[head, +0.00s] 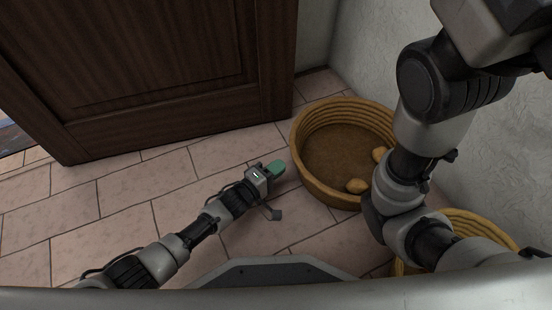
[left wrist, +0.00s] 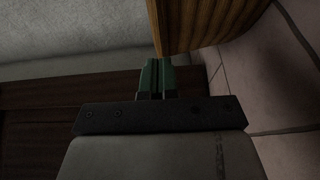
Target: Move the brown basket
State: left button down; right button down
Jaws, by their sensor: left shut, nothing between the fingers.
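A round, coiled brown basket (head: 318,188) stands on the tiled floor, right of the middle in the head view. It has a dark brown inside with small tan lumps in it. My left gripper (head: 277,167), with green fingertips, is low beside the basket's left side, shut and empty. In the left wrist view the shut fingers (left wrist: 155,78) point toward the basket wall (left wrist: 190,22), close to its edge; whether they touch cannot be told. A second similar basket (head: 462,217) is partly hidden behind my right arm. My right gripper is out of view.
A dark wooden door (head: 150,60) stands at the back left. A pale textured wall (head: 375,50) runs close behind and right of the baskets. The tiled floor (head: 120,190) left of my left gripper is clear.

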pick_arm(q)
jog(key=p+v, duration=0.5)
jog(key=v, duration=0.5)
